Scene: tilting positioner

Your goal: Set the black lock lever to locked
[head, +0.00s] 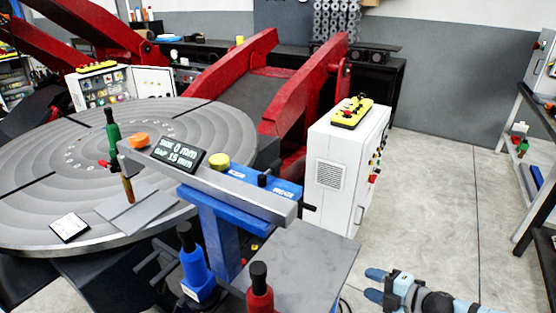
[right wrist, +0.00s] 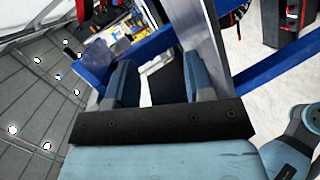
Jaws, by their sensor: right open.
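A small black lever knob (head: 262,180) stands on a blue plate (head: 240,177) on top of the grey beam. White lettering on the plate lies either side of the knob, too small to read. I take this knob to be the lock lever; which setting it is at I cannot tell. My right gripper (head: 372,284) is low at the right in the head view, open and empty, well apart from the lever. In the right wrist view its blue fingers (right wrist: 160,80) stand apart with nothing held between them. My left gripper is not in view.
The grey beam (head: 225,190) also carries a yellow knob (head: 218,160) and a display (head: 178,154) reading "0 mm" and "GAP 15 mm". A blue post (head: 220,235) holds it. Blue (head: 195,265) and red (head: 259,295) black-topped handles stand in front.

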